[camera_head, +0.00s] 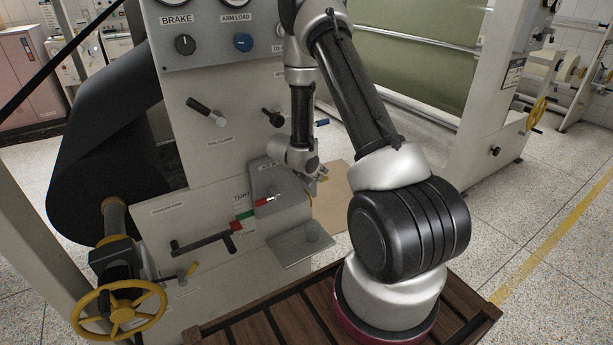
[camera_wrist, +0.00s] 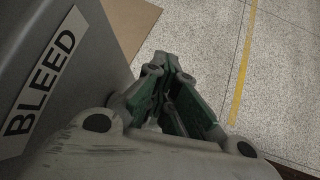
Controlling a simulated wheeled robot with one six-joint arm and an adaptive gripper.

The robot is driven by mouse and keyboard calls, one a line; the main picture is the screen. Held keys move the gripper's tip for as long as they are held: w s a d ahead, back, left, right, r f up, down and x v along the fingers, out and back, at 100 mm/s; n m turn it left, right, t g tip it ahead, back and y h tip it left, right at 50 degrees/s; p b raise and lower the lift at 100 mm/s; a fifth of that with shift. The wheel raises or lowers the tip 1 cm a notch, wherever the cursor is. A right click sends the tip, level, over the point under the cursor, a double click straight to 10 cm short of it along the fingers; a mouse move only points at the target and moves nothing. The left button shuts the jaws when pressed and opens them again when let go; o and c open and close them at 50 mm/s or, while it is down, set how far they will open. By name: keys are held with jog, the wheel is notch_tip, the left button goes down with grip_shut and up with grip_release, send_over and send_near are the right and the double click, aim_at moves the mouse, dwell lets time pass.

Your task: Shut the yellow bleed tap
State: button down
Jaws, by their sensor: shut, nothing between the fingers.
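My gripper (camera_head: 314,173) is at the right end of a grey box (camera_head: 268,184) on the machine's front. In the wrist view my gripper (camera_wrist: 168,66) has its green-padded fingers together with nothing between them. A BLEED label (camera_wrist: 38,82) is on the box's grey face, left of my fingers. A small yellow piece (camera_head: 323,178) shows beside the fingers in the head view; it is too small to tell if it is the bleed tap. No yellow tap shows in the wrist view, and my gripper body hides part of the box's end.
Below the box, a red-and-green strip (camera_head: 248,213) and a black crank handle (camera_head: 205,243) stick out. A grey plate (camera_head: 301,247) juts out below. Open floor lies to the right.

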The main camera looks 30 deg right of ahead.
jog(key=shift+s+d+f, duration=0.15)
jog(key=shift+s+d, duration=0.05)
jog(key=shift+d, duration=0.15)
jog(key=shift+a+r, duration=0.3)
jog(key=shift+a, duration=0.05)
jog(key=s+a, duration=0.3)
jog(key=a, duration=0.9)
jog(key=shift+s+r, duration=0.3)
jog(key=shift+s, duration=0.05)
jog(key=shift+a, duration=0.1)
